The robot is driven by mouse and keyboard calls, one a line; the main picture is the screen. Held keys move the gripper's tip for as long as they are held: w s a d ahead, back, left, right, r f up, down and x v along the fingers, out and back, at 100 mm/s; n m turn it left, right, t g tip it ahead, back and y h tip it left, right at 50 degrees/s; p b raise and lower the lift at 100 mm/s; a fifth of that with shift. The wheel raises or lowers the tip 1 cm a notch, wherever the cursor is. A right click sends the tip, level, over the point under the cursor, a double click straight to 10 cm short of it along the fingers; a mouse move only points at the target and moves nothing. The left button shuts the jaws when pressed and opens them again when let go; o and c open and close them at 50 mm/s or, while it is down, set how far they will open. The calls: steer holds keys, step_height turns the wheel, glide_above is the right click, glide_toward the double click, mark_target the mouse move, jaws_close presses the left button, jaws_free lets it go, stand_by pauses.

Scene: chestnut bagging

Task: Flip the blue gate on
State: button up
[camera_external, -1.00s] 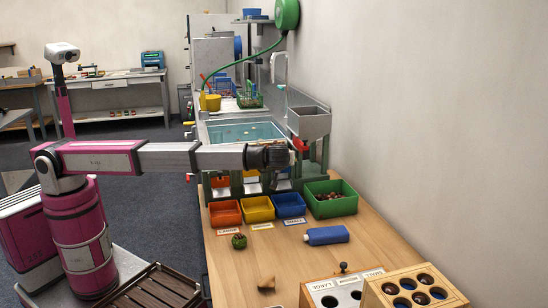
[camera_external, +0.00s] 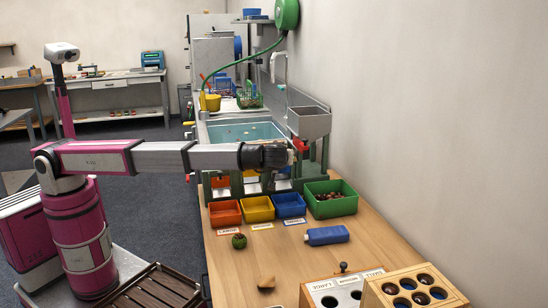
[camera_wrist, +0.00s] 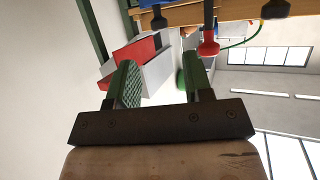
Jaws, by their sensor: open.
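The blue gate (camera_external: 284,171) shows as a small blue patch on the green-framed machine, below my gripper and above the blue bin. My arm partly hides it, and I cannot tell its position. My gripper (camera_external: 291,156) is at the end of the outstretched arm, in front of the machine. In the wrist view my gripper (camera_wrist: 162,82) has its two green-padded fingers apart, with nothing between them. A red and white box-like part (camera_wrist: 140,52) lies beyond the left finger. A red round-ended part (camera_wrist: 209,47) is above the right finger. I cannot identify the blue gate in the wrist view.
Orange (camera_external: 225,212), yellow (camera_external: 258,208) and blue (camera_external: 290,205) bins stand below the machine. A green bin (camera_external: 331,205) holds chestnuts. A blue bottle (camera_external: 327,236) lies on the wooden table (camera_external: 235,275). A grey hopper (camera_external: 310,120) stands near the wall.

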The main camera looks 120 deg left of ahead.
steer(key=v, duration=0.4)
